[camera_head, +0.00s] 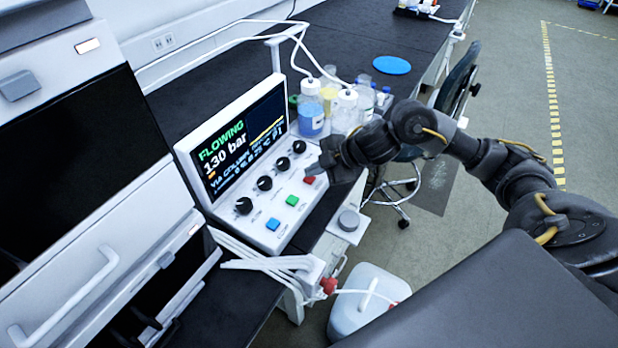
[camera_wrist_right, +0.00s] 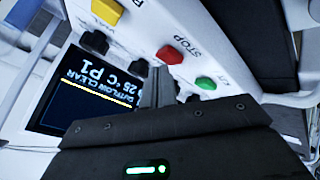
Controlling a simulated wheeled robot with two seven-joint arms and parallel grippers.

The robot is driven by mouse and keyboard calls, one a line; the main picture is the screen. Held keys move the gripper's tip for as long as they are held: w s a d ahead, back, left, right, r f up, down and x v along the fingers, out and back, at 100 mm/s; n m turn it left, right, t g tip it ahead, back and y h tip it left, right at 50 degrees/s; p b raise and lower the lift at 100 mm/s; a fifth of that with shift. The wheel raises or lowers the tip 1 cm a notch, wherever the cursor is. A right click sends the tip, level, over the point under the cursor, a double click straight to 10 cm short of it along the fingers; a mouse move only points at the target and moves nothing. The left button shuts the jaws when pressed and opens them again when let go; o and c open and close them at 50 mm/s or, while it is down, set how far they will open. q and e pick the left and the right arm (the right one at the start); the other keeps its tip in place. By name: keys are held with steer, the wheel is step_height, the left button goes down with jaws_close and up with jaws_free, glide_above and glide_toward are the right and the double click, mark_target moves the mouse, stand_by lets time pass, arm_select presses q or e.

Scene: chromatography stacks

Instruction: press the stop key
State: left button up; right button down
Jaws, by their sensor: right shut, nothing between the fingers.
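The white control unit (camera_head: 280,215) stands on the dark bench with its screen (camera_head: 240,138) reading "FLOWING 130 bar". Its sloping panel carries black knobs and coloured keys. The red key (camera_head: 309,180) is just below my right gripper (camera_head: 322,165), which is shut and empty. In the right wrist view the red key (camera_wrist_right: 170,54) has the word STOP printed beside it, and the fingers of my right gripper (camera_wrist_right: 155,80) are close to it. I cannot tell whether they touch it. My left gripper is not in view.
A green key (camera_head: 292,200) and a blue key (camera_head: 273,224) lie along the same panel; a yellow key (camera_wrist_right: 107,11) shows in the wrist view. Bottles (camera_head: 311,115) stand behind the unit. A white jug (camera_head: 365,300) is on the floor.

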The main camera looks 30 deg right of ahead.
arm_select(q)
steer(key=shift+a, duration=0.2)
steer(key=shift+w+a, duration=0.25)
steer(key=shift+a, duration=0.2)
arm_select(e)
steer(key=shift+f, duration=0.1)
